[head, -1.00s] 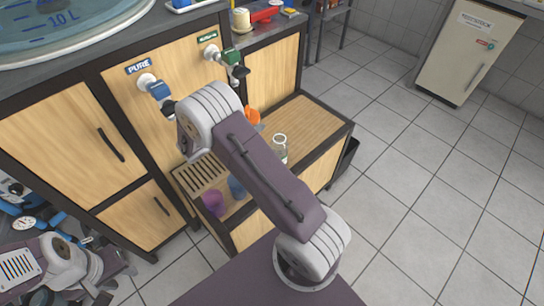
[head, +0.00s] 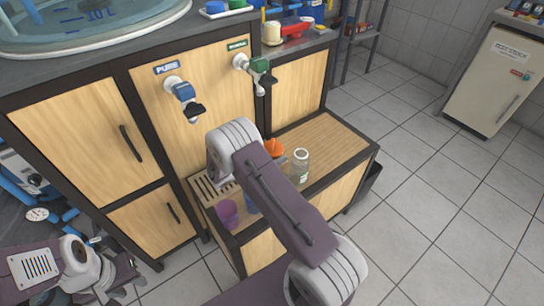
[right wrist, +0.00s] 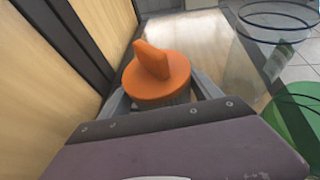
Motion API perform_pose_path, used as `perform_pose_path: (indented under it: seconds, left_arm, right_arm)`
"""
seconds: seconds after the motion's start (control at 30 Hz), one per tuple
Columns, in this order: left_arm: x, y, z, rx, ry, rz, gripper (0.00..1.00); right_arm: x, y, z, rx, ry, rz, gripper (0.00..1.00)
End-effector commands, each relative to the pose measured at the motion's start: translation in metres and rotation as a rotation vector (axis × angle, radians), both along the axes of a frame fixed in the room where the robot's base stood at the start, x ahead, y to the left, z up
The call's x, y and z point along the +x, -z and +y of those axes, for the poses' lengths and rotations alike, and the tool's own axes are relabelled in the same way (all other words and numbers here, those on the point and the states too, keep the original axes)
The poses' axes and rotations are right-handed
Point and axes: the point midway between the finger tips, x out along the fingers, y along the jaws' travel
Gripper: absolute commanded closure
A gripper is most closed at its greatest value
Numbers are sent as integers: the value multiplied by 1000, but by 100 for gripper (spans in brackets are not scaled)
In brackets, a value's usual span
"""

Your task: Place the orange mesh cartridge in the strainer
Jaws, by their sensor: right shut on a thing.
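An orange cap with a raised fin, the top of the orange mesh cartridge, stands between my right gripper's fingers (right wrist: 160,88) in the right wrist view (right wrist: 158,72). The fingers are shut on it, and its lower body is mostly hidden. In the head view the orange cartridge (head: 274,148) shows just beyond my right forearm, over the wooden ledge and left of a glass bottle. My right gripper is hidden behind the arm there. My left gripper (head: 118,272) is low at the left, far from the cartridge, its jaws unclear. I cannot clearly identify the strainer.
A clear glass bottle (head: 299,168) stands on the wooden ledge (head: 330,137). Blue-handled (head: 184,92) and green-handled (head: 260,66) taps project from the cabinet above.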

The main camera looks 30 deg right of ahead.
Motion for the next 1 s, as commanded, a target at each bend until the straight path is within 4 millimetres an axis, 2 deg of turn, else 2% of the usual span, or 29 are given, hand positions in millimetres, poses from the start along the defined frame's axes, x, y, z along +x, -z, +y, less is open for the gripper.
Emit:
perform_pose_path:
  seconds: [0.27,0.3,0.33,0.37,0.7,0.87,1.0]
  left_arm:
    - [0,2,0,0,0,0,64]
    - [0,1,0,0,0,0,64]
    - [0,0,0,0,0,0,64]
    - [0,0,0,0,0,0,64]
    - [0,-3,0,0,0,0,64]
    - [0,-9,0,0,0,0,64]
    - [0,-16,0,0,0,0,64]
  right_arm:
    - [0,3,0,2,-1,0,70]
    - [0,1,0,2,-1,0,16]
    - [0,1,0,2,-1,0,8]
    - [0,1,0,2,0,1,6]
    - [0,-4,0,2,-1,0,6]
    - [-5,-13,21,1,-5,0,6]
    - [-12,-24,47,2,-6,0,6]
